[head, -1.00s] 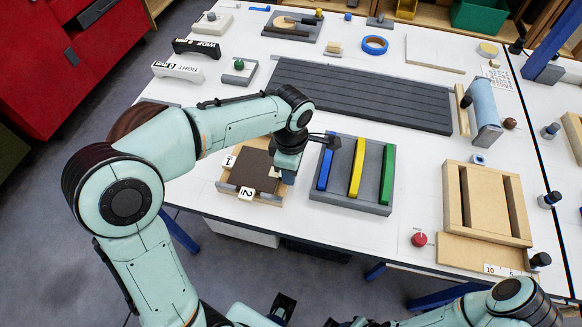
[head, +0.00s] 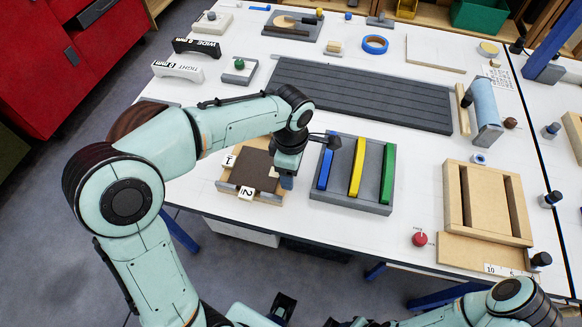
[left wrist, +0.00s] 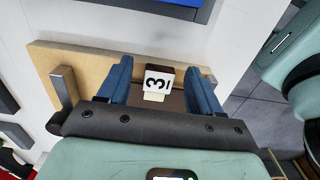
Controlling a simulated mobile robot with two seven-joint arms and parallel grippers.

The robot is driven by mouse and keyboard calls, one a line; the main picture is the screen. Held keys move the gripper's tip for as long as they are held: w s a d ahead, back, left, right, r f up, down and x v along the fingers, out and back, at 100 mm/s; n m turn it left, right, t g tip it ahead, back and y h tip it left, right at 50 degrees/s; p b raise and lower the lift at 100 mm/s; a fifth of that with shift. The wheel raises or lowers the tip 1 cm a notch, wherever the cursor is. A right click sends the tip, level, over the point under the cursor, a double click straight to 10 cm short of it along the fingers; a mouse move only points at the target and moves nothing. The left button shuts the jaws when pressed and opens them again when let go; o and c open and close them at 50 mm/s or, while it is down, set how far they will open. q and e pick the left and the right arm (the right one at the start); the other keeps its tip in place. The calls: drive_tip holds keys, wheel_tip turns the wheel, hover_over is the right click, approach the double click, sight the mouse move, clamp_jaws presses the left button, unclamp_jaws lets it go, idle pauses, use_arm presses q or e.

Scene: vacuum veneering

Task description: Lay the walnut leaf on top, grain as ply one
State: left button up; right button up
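A dark brown sheet (head: 256,168), which looks like the walnut leaf or a stack of leaves, lies on a tan wooden board (head: 225,187) near the table's front edge. White tags 1 (head: 229,161) and 2 (head: 246,193) stand at its edges. My left gripper is over the sheet's right side, pointing down; the arm partly hides that side. In the left wrist view my left gripper (left wrist: 160,85) has its blue fingers spread wide. A white tag 3 (left wrist: 157,81) on a small dark block shows between them, clear of both fingers. Grain direction is too small to tell.
A grey tray (head: 345,203) with blue, yellow and green bars stands right of the board. A ribbed dark grey mat (head: 365,95) lies behind. A wooden frame (head: 490,203), a red knob (head: 419,239) and a blue-grey roll (head: 484,103) are further right. White table is clear between them.

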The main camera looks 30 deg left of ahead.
use_arm(q)
drive_tip(key=shift+r, duration=0.1)
wheel_tip(320, 180, up, 13)
drive_tip(key=p, duration=0.2)
drive_tip(key=shift+r, duration=0.15)
use_arm(e)
drive_tip(key=shift+w+r, duration=0.3)
drive_tip(key=shift+r, duration=0.35)
drive_tip(key=shift+w+r, duration=0.3)
drive_tip(key=shift+r, duration=0.3)
drive_tip(key=shift+s, duration=0.1)
